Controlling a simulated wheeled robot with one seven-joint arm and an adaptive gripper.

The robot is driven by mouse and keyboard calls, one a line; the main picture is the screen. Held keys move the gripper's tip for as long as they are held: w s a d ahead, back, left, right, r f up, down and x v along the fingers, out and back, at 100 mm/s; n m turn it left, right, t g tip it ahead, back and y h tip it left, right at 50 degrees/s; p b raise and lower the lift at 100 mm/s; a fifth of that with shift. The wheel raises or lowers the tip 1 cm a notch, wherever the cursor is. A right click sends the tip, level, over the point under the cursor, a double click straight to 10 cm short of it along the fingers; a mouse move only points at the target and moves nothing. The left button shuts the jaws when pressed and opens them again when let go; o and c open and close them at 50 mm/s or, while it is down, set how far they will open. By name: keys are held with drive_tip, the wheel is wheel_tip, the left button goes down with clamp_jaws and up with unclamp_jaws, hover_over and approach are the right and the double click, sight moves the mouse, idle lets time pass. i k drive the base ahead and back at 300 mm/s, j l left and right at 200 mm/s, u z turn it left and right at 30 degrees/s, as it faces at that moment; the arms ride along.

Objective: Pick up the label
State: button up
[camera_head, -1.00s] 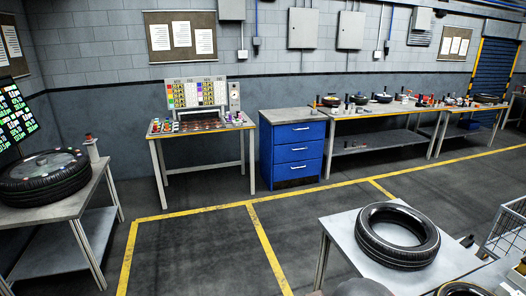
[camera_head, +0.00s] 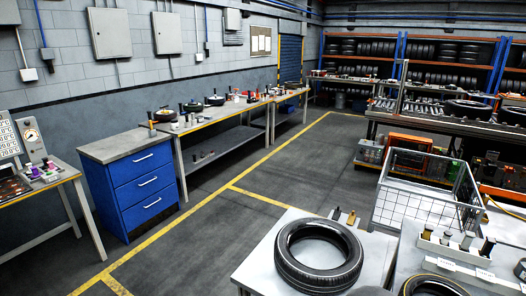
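I cannot make out the label for certain. Small white tag-like pieces (camera_head: 466,269) show at the front of a white holder on the right table, but they are too small to read. The holder (camera_head: 432,243) bears several dark upright tools. A black tyre (camera_head: 318,256) lies flat on the light grey table (camera_head: 262,262) at the lower middle. Part of another tyre (camera_head: 432,287) shows at the bottom edge. My gripper is not in view.
A wire basket (camera_head: 425,195) stands behind the right table. A blue drawer cabinet (camera_head: 144,184) and a workbench (camera_head: 222,122) with tools line the left wall. Tyre racks (camera_head: 420,55) fill the back. Yellow-lined floor (camera_head: 215,228) between the cabinet and the near table is clear.

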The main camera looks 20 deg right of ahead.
sight(446, 265)
drive_tip(key=i+z, duration=0.1)
drive_tip(key=z, duration=0.35)
drive_tip(key=i+j+z, duration=0.1)
drive_tip(key=z, duration=0.4)
drive_tip(key=j+z, duration=0.25)
drive_tip(key=z, duration=0.2)
drive_tip(key=i+j+z, duration=0.15)
drive_tip(key=z, duration=0.3)
drive_tip(key=j+z, duration=0.2)
drive_tip(key=z, duration=0.25)
drive_tip(key=i+j+z, duration=0.1)
drive_tip(key=z, duration=0.35)
drive_tip(key=j+z, duration=0.45)
drive_tip(key=i+j+z, duration=0.1)
drive_tip(key=z, duration=0.35)
drive_tip(key=j+z, duration=0.45)
drive_tip(key=k+l, duration=0.05)
